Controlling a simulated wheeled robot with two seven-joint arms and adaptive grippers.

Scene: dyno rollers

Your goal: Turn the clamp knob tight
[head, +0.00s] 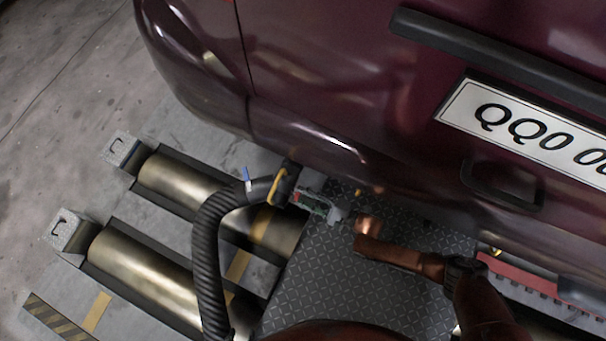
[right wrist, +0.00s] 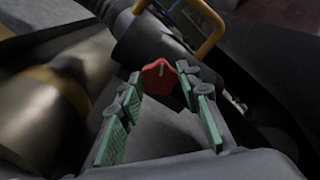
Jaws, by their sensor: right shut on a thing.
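The red clamp knob (right wrist: 158,74) shows in the right wrist view, beside the dark collar at the hose's end. My right gripper (right wrist: 161,84) has its green-padded fingers on either side of the knob and is shut on it. In the head view my right gripper (head: 304,201) reaches in from the right, just below the car's bumper, and largely hides the knob. The black corrugated hose (head: 207,255) ends in a nozzle with a yellow handle (head: 284,184) under the bumper. A yellow handle (right wrist: 213,38) also shows beyond the knob in the wrist view. My left gripper is not seen.
The dark red car (head: 330,75) overhangs the work area, with its licence plate (head: 535,125) at the right. Metal rollers (head: 140,275) lie in the floor at the left. A patterned dark plate (head: 350,280) lies below my right arm. Open floor is at the far left.

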